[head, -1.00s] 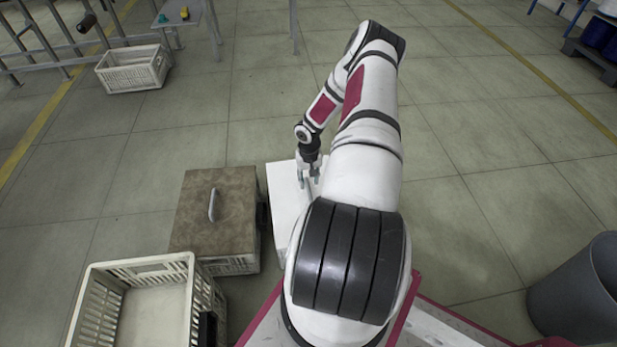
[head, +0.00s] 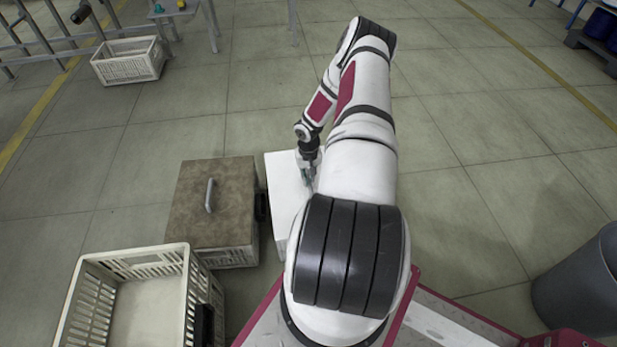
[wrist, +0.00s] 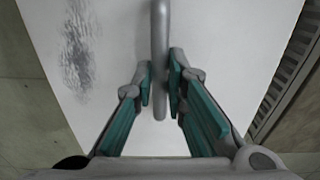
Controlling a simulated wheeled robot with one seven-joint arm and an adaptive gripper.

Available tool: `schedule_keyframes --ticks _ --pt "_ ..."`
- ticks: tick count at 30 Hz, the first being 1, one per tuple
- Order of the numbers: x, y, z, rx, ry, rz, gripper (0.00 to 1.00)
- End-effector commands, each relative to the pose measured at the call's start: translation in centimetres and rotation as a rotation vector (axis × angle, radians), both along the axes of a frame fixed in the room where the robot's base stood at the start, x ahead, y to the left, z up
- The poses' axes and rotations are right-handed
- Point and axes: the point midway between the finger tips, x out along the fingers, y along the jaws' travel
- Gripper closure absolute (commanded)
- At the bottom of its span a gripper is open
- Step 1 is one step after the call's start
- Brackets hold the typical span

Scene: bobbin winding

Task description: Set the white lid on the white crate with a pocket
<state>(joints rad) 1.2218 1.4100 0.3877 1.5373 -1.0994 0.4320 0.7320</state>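The white lid (head: 282,185) is a pale flat panel just right of the brown-lidded crate, partly hidden by my arm. In the wrist view, the lid (wrist: 215,35) fills most of the picture, with a grey bar handle (wrist: 160,35) and a dark smudge. My gripper (head: 309,178) is down at the lid. In the wrist view, its teal-padded fingers (wrist: 160,85) are close on both sides of the handle and look shut on it. An open white crate (head: 135,253) at the lower left has a black pocket (head: 204,324) on its right side.
A crate (head: 235,254) with a brown handled lid (head: 190,205) stands beside the white lid, with a black piece on its right side. Another empty white crate (head: 128,66) stands far left near a metal frame. A grey bin (head: 580,285) stands at right. Floor beyond is clear.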

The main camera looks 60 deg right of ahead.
Motion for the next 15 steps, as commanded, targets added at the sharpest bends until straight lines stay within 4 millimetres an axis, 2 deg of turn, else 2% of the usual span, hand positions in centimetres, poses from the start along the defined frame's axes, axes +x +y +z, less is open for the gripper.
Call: schedule_keyframes --ticks 7,15 --pt "0.0 -0.1 0.6 -0.001 0.0 0.0 1.0" --pt "0.0 0.0 3.4 -0.001 0.0 0.0 1.0"
